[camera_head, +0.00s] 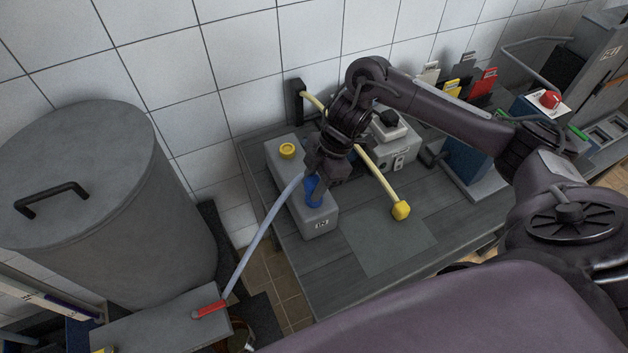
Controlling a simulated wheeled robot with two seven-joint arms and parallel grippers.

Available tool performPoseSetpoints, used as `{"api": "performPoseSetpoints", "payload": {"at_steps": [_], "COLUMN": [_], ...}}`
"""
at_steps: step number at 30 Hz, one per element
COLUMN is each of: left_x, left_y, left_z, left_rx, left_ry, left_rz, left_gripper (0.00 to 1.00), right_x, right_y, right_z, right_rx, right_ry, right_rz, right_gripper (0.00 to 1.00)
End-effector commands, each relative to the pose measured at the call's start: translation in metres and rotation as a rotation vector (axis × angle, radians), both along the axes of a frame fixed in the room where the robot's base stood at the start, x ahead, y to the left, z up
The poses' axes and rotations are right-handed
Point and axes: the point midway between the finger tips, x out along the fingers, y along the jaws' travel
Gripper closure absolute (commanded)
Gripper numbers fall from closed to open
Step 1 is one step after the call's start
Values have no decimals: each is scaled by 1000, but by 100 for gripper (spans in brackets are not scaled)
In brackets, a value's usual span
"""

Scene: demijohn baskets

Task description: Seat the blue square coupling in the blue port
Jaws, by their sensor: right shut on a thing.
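My right gripper (317,182) is shut on the blue coupling (313,196), over the front part of a long grey block (318,222) marked "IN". A pale blue hose (258,247) runs from the coupling down to the left. The blue port is not clearly visible; the gripper and coupling cover that part of the block. I cannot tell whether the coupling is inside a port or just above the block. A yellow round port (287,149) shows at the block's far end. My left gripper is not in view.
A yellow hose with a yellow coupling (401,210) lies right of the gripper, over a grey mat (392,245). A large grey drum (90,190) stands left. A red fitting (208,310) ends the pale hose.

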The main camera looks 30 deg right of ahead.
Motion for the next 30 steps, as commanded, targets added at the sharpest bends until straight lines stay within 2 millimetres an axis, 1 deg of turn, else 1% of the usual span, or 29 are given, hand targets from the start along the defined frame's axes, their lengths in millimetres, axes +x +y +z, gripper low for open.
{"api": "performPoseSetpoints", "payload": {"at_steps": [18,30], "left_x": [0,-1], "left_y": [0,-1], "left_z": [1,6], "left_rx": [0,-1], "left_ry": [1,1], "left_rz": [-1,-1], "left_gripper": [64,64], "right_x": [0,0], "right_y": [0,0], "right_z": [0,0], "right_rx": [0,0], "right_ry": [0,0], "right_rz": [0,0], "right_gripper": [86,86]}}
